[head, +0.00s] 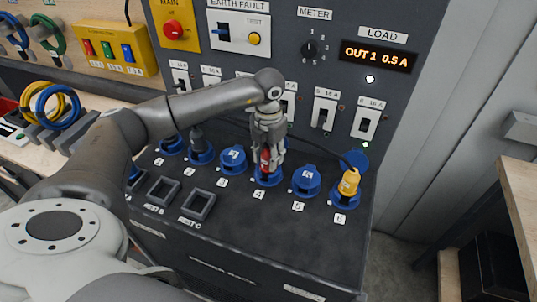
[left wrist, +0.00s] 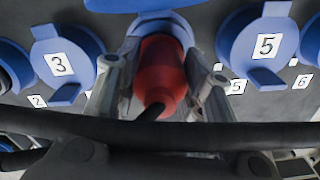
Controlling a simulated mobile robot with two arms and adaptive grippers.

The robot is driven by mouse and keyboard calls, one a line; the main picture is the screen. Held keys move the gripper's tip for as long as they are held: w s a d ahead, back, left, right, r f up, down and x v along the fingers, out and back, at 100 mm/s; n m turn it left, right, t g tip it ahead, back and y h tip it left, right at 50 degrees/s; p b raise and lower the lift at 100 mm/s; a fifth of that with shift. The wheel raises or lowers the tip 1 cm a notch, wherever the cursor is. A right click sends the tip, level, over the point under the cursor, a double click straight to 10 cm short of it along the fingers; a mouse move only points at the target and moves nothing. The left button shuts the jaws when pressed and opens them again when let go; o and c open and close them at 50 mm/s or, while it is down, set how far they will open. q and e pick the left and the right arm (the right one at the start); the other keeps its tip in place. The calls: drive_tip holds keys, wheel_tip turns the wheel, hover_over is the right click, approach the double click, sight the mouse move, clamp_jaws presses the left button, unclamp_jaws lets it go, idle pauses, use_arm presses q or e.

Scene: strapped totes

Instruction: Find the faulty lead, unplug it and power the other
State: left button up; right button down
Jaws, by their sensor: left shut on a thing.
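My left gripper (head: 267,163) is shut on a red plug (left wrist: 160,72) at socket 4 (head: 268,181), with a finger on each side. The plug points into the socket; how deep it sits is hidden. Its black cable crosses low in the left wrist view. A yellow plug (head: 349,184) is in socket 6, under a raised blue lid. A dark plug (head: 197,139) is at socket 2. Sockets 3 (head: 232,158) and 5 (head: 306,180) have their blue lids down. The load display (head: 376,56) reads OUT 1 0.5 A. My right gripper is not in view.
A meter knob (head: 309,49), a red main switch (head: 173,30) and a row of breakers, one being the fifth-column switch (head: 323,113), are above. Empty rest holders (head: 197,206) lie front left. Coiled cables (head: 58,103) lie on the left bench.

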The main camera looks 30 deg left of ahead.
use_arm(q)
drive_tip(key=shift+n, duration=0.3)
drive_tip(key=shift+n, duration=1.5)
drive_tip(key=shift+n+p, duration=0.3)
drive_tip(key=shift+n, duration=1.2)
drive_tip(key=shift+r, duration=0.2)
drive_tip(key=shift+r+p, duration=2.2)
drive_tip(key=shift+r, duration=1.05)
